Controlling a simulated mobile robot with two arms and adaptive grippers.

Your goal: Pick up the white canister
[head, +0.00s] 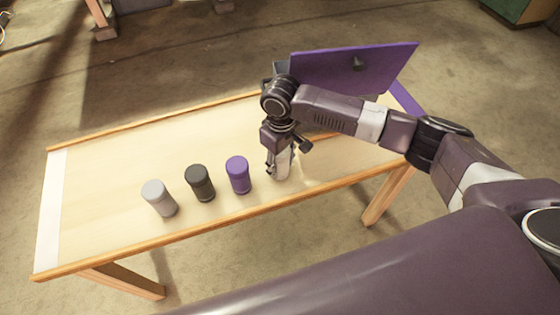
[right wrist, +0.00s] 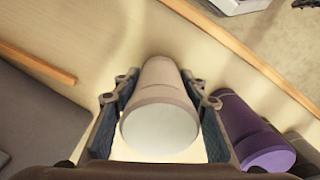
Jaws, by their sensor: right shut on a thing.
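The white canister (right wrist: 162,108) is between the two fingers of my right gripper (right wrist: 160,125) in the right wrist view, its pale round end facing the camera. In the head view my right gripper (head: 279,165) points down at the table, shut on the white canister (head: 284,163), which is partly hidden by the fingers. I cannot tell whether its base touches the table. My left gripper is not in view.
A purple canister (head: 238,175) stands just left of my right gripper, then a black one (head: 200,183) and a grey one (head: 159,198). A box with a raised purple lid (head: 350,70) stands behind my right arm. The wooden table (head: 110,170) is clear at left.

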